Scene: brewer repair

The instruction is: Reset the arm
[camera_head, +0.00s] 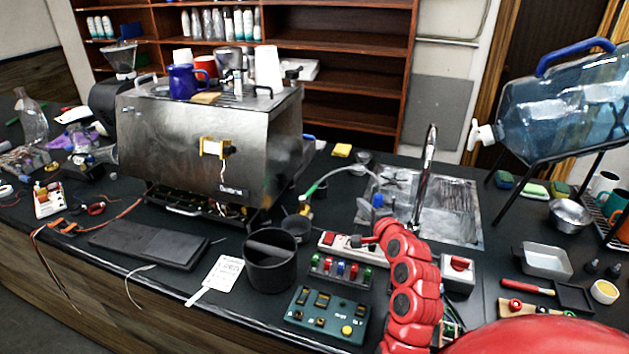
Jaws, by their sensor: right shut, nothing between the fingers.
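My right arm (404,272) is red and rises from the lower right of the head view, bent over the counter. My right gripper (360,241) is small and dark at the end of that arm and points left. It is shut with nothing seen in it. It is close to a white and red power strip (337,240), and I cannot tell if they touch. My left gripper is not in view.
A steel brewer (235,140) stands on the dark counter at the left. A black bin (270,268), a green switch box (327,314) and a red switch (458,268) surround the arm. A sink (455,205) and a tilted water jug (565,110) are behind and right.

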